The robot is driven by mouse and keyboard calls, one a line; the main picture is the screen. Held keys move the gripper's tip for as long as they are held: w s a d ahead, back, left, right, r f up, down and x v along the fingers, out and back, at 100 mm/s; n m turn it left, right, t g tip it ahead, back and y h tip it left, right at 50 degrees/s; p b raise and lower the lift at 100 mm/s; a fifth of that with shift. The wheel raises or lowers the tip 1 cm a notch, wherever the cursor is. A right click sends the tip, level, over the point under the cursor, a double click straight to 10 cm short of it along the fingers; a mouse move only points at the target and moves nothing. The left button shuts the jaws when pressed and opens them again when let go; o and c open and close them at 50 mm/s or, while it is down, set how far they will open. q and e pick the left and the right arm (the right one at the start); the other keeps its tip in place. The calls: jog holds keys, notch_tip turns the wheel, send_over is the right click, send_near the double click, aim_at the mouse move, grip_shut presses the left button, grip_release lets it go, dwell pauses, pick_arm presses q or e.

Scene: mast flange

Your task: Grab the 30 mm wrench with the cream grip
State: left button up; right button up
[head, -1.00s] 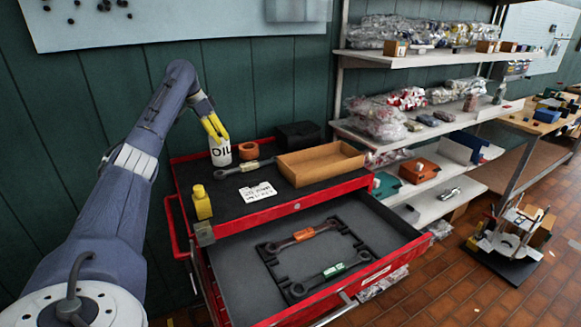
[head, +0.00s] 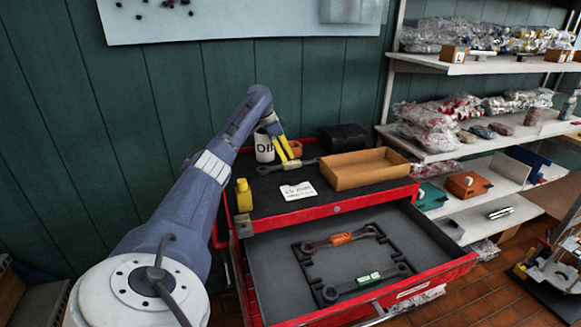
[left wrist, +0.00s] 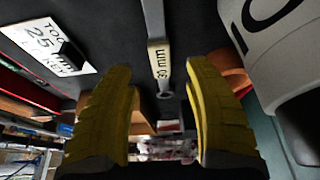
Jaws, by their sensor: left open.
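The wrench with the cream grip (left wrist: 159,62) lies on the dark top of the red tool cabinet; its grip reads "30 mm" in the left wrist view. In the head view the wrench (head: 284,166) shows as a thin dark bar, its grip partly hidden. My left gripper (head: 288,149) is above it, yellow fingers pointing down. In the left wrist view the gripper (left wrist: 160,72) is open, with the cream grip seen between its fingertips and nothing held. My right gripper is not in view.
The open drawer holds an orange-grip wrench (head: 340,239) and a green-grip wrench (head: 368,279).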

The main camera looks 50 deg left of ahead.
aim_at(290, 162)
pick_arm(q)
jog(key=shift+w+x, duration=0.15)
jog(key=shift+x, duration=1.3)
jog(key=shift+w+x, duration=0.1)
jog(key=shift+x, duration=1.35)
jog(key=shift+r, duration=0.1)
grip_shut()
